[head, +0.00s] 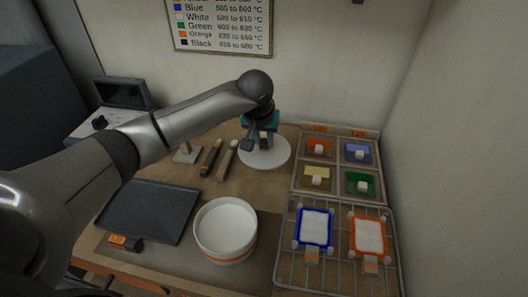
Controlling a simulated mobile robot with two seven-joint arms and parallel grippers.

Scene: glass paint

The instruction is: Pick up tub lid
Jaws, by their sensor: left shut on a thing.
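The tub lid (279,159) is a white round disc in the back middle of the table. My left gripper (263,143) comes down over it from behind and is shut on it near its middle; the fingers hide the part they hold. The lid looks level; I cannot tell whether it touches the table. A white round tub (225,228) with an orange band stands open in front, with white contents. My right gripper is not in view.
Two brush-like tools (211,158) lie left of the lid. A dark tray (150,212) lies at left. A compartment tray (338,133) with coloured squares stands at right. A wire rack (340,270) holds blue-framed and orange-framed pieces in front of it. A wall chart (222,25) hangs behind.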

